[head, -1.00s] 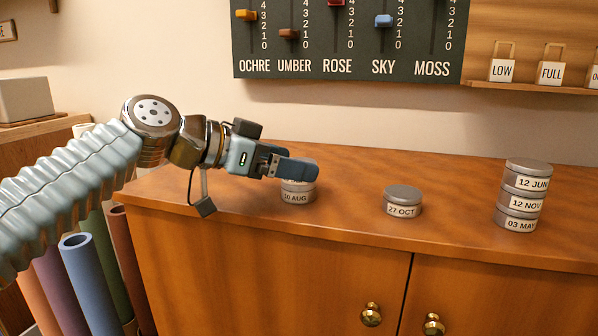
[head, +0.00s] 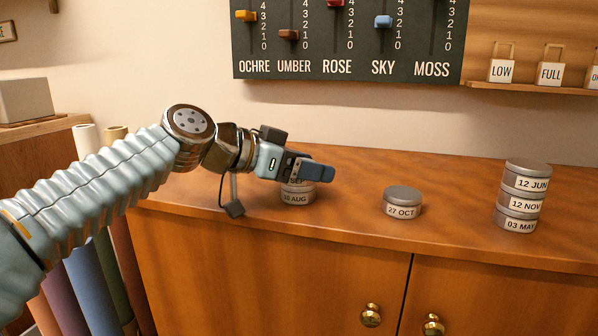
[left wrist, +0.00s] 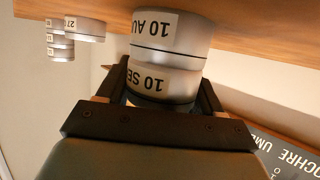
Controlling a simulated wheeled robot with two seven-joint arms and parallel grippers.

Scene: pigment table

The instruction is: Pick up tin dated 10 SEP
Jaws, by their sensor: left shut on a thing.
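The tin dated 10 SEP (left wrist: 150,80) is between my left gripper's fingers in the left wrist view, which shows it upside down. In the head view a sliver of its label (head: 297,183) shows below the fingers. My left gripper (head: 318,172) is shut on this tin. The 10 AUG tin (head: 296,197) stands directly under it on the cabinet top, and it also shows in the left wrist view (left wrist: 170,32). I cannot tell whether the two tins still touch. My right gripper is not in view.
The wooden cabinet top (head: 450,235) also bears a single 27 OCT tin (head: 402,203). A stack of the 12 JUN (head: 527,176), 12 NOV (head: 520,203) and 03 MAY (head: 515,222) tins stands further right. A slider board (head: 345,45) hangs on the wall behind.

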